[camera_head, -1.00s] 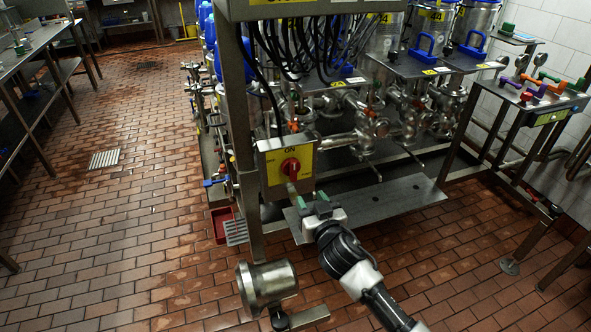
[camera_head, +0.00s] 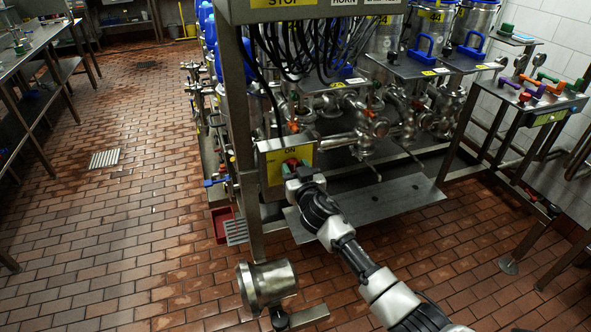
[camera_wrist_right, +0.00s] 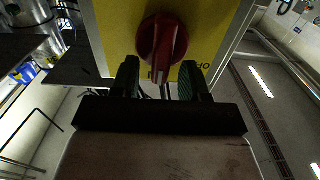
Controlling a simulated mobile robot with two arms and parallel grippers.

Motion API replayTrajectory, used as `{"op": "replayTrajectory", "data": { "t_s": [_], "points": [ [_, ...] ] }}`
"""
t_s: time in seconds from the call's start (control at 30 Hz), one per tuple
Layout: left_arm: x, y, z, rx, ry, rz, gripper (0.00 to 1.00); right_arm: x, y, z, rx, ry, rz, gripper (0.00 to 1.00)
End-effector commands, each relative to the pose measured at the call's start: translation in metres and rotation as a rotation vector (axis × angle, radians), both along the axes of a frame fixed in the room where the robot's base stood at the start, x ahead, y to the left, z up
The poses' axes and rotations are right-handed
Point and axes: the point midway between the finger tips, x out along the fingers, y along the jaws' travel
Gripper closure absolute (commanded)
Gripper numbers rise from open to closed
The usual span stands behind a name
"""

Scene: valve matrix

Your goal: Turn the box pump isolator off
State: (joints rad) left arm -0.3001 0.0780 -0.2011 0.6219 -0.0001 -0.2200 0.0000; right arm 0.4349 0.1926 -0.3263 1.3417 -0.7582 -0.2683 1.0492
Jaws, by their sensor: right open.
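The isolator is a yellow box (camera_head: 301,156) on the frame's upright post, marked ON at the top. Its red rotary knob (camera_wrist_right: 162,42) shows in the right wrist view, with its grip bar pointing toward the gripper. In the head view the knob is mostly hidden behind my right gripper (camera_head: 291,165). The right gripper is open. Its two dark fingers (camera_wrist_right: 158,76) stand one on each side of the lower end of the knob's bar, with gaps visible on both sides. Part of the lettering OFF is visible beside the right-hand finger. My left gripper is not in view.
Black cables (camera_head: 298,50) hang above the box. A flat metal shelf (camera_head: 385,203) lies behind and right of my arm. Open tiled floor lies to the left.

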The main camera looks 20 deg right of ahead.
Motion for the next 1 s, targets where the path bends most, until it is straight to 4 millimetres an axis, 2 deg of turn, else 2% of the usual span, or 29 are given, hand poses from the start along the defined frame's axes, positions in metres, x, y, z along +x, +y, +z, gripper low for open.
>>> {"op": "replayTrajectory", "data": {
  "t_s": [0.13,0.43,0.77,1.0],
  "points": [
    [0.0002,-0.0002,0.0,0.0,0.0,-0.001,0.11,-0.0002,0.0001,0.0,0.0,0.0,0.0,0.55],
    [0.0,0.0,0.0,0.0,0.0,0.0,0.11,-0.0004,0.0001,-0.0002,0.0,0.001,0.0,1.0],
    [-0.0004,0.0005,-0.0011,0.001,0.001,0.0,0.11,-0.0004,0.0009,-0.0006,-0.038,0.0,0.0,1.0],
    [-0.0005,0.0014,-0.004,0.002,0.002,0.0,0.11,-0.0005,0.0037,-0.0014,-0.175,-0.005,0.0,1.0]
  ]
}}
